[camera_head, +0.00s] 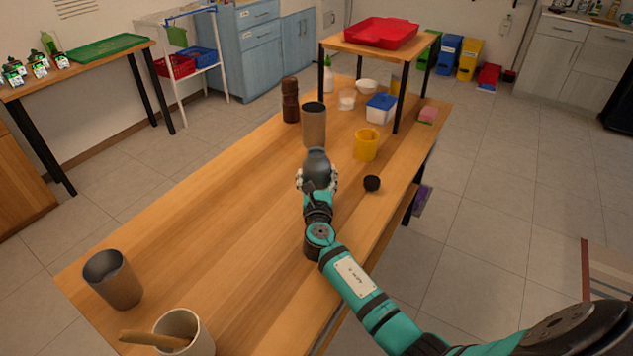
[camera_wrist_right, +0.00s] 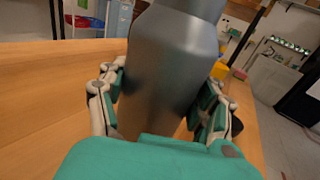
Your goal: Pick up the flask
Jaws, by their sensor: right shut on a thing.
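The flask (camera_head: 317,160) is a grey metallic bottle with a rounded shoulder, on the far side of my right gripper in the head view. My right gripper (camera_head: 317,184) is shut around its body. In the right wrist view the flask (camera_wrist_right: 172,65) fills the space between the two fingers of the gripper (camera_wrist_right: 162,105), and its top runs out of the picture. The fingers hide part of its sides. I cannot tell whether its base touches the table. My left gripper is not in view.
On the wooden table (camera_head: 215,200), a tall grey cup (camera_head: 314,127) and a dark brown grinder (camera_head: 290,100) stand behind the flask. A yellow mug (camera_head: 366,145) and a small black round thing (camera_head: 372,183) are to its right. Another grey cup (camera_head: 113,280) stands front left. The table's left middle is clear.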

